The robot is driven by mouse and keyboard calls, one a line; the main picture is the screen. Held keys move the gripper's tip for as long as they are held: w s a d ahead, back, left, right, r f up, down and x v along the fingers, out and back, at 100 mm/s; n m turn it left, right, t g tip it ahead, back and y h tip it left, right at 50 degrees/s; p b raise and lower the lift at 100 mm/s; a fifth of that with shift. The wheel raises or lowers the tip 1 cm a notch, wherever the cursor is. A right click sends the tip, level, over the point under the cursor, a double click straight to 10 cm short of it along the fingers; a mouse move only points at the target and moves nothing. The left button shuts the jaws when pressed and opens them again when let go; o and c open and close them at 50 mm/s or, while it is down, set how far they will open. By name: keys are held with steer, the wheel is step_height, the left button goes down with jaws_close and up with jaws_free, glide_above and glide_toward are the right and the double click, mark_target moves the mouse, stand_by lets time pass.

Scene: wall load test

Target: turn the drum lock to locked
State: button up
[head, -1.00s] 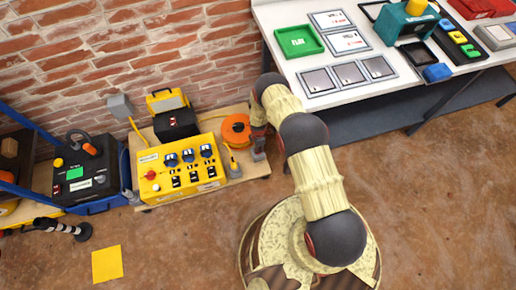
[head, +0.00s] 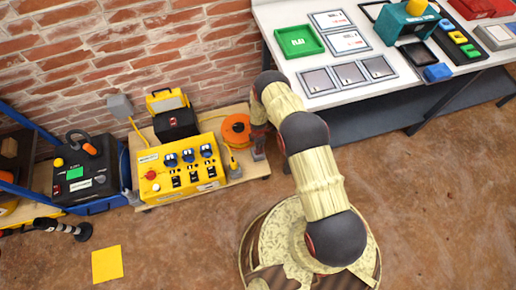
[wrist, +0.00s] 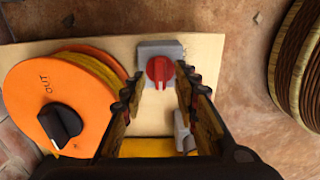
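The orange drum (wrist: 58,105) with "OUT" on its face and a black knob (wrist: 60,123) lies at the left of the wrist view. It also shows in the head view (head: 236,130). Beside it is a grey block with a red turn knob (wrist: 160,70), which I take for the drum lock. The knob's grip runs up and down in the wrist view; no lock label is readable. My gripper (wrist: 158,80) is open, its fingers to the left and right of the red knob with gaps. I cannot tell how far above the knob the fingertips are.
A pale wooden board (wrist: 208,55) carries the drum and lock. A yellow control box (head: 180,168) stands left of the drum in the head view. A white workbench (head: 290,62) is at the right. A grey piece (wrist: 183,130) lies near the right finger.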

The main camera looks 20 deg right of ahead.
step_height(320, 180, up, 11)
stand_by(0.4)
stand_by(0.5)
steer(key=s+r+m+g, duration=0.3)
steer(key=s+m, duration=0.4)
steer(key=s, duration=0.3)
steer(key=s+r+m+p, duration=0.1)
steer(key=s+r+m, duration=0.15)
steer(key=r, duration=1.05)
steer(key=s+r+m+p, duration=0.1)
steer(key=r+m, duration=0.3)
steer(key=r, duration=0.8)
steer(key=s+r+m+p, duration=0.1)
steer(key=s+r+m, duration=0.15)
steer(key=r, duration=1.05)
steer(key=s+r+t+p, duration=0.1)
steer(key=s+r+t, duration=0.2)
steer(key=r, duration=0.7)
steer(key=s+r+m+t+p, duration=0.1)
steer(key=s+r+t, duration=0.1)
steer(key=s+r, duration=0.4)
steer(key=s+r+m+t+p, duration=0.1)
steer(key=s+r, duration=0.4)
steer(key=r, duration=1.1)
steer(key=t+p, duration=0.1)
steer(key=t, duration=0.1)
steer(key=shift+r+t, duration=0.25)
steer(key=shift+t, duration=0.05)
